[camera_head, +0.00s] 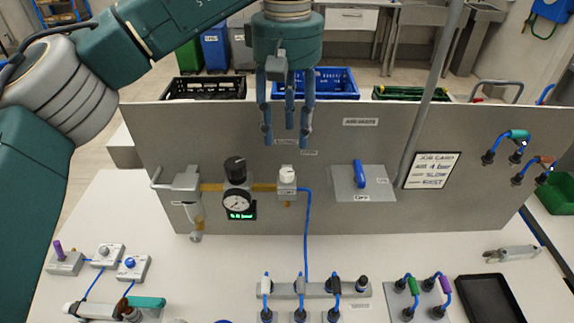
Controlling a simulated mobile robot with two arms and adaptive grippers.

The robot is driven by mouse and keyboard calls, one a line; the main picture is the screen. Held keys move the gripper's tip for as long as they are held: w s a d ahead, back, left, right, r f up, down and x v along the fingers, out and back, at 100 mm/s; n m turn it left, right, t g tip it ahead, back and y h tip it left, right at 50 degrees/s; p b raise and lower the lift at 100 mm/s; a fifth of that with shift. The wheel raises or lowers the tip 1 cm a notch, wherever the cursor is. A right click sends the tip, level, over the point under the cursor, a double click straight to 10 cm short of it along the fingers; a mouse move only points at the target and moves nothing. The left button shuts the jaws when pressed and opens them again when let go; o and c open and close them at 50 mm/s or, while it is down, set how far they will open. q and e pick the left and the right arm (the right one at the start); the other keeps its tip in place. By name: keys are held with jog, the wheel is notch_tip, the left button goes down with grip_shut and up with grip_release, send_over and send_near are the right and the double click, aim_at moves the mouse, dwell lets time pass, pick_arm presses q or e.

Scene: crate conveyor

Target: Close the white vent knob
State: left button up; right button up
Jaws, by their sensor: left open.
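The white vent knob (287,173) sits on top of a small grey valve block (286,188) on the upright grey panel. A blue hose runs from that block down to the table. My left gripper (287,138) hangs from above with its blue fingers pointing down. It is open and empty, its fingertips a little above the white knob in the picture. No contact shows. My right gripper is not in view.
A black knob (235,168) and a pressure gauge (238,204) are left of the white knob. A blue lever (358,174) on a grey plate is to the right. A job card (432,170) hangs further right. Crates (330,76) stand behind the panel.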

aim_at(287, 171)
pick_arm(q)
jog(key=f+p, duration=0.1)
jog(key=f, duration=0.4)
jog(key=f+p, duration=0.1)
jog(key=f, duration=0.2)
jog(key=shift+s+a+f+p, duration=0.1)
jog(key=shift+s+p, duration=0.15)
jog(key=shift+p, duration=0.05)
jog(key=shift+f, duration=0.5)
jog(key=shift+s, duration=0.1)
grip_shut()
